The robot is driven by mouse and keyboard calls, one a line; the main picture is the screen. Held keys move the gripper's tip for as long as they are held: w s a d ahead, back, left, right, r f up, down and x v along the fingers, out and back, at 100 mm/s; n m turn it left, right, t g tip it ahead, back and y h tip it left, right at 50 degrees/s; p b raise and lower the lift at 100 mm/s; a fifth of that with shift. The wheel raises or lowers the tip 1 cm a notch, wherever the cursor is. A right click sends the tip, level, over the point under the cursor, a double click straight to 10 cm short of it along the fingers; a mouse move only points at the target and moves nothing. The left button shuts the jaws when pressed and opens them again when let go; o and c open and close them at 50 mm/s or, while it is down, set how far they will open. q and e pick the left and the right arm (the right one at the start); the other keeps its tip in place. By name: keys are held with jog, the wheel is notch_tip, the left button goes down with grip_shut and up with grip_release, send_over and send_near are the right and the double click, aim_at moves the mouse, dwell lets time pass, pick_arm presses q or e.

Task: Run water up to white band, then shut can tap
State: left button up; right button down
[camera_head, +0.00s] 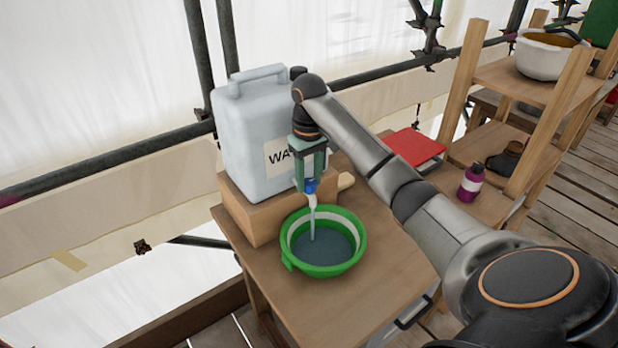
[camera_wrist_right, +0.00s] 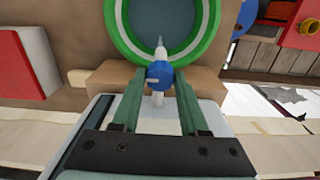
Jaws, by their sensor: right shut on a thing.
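A pale water can (camera_head: 255,125) with a "WA" label stands on a wooden block (camera_head: 245,208). Its tap has a blue knob (camera_wrist_right: 159,74) and a white spout (camera_head: 312,200). My right gripper (camera_head: 311,186), fingers pointing down, is shut on the blue knob; it also shows in the wrist view (camera_wrist_right: 158,78). A thin stream of water runs from the spout into a green bowl (camera_head: 324,269) below. The water (camera_head: 325,243) covers the bowl's bottom. A strip of green wall shows between it and the white band (camera_head: 345,222). My left gripper is out of view.
The bowl stands on a wooden table (camera_head: 375,270). A red-topped box (camera_head: 415,147) and a purple bottle (camera_head: 471,182) stand to the right. A shelf holds a white pot (camera_head: 542,57). Scaffold poles (camera_head: 100,160) run behind the can.

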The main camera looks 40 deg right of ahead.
aim_at(310, 181)
jog(key=shift+c, duration=2.2)
grip_release()
jog(key=shift+r, duration=0.1)
notch_tip(310, 181, up, 12)
jog(key=shift+r, duration=0.2)
jog(key=shift+f, duration=0.1)
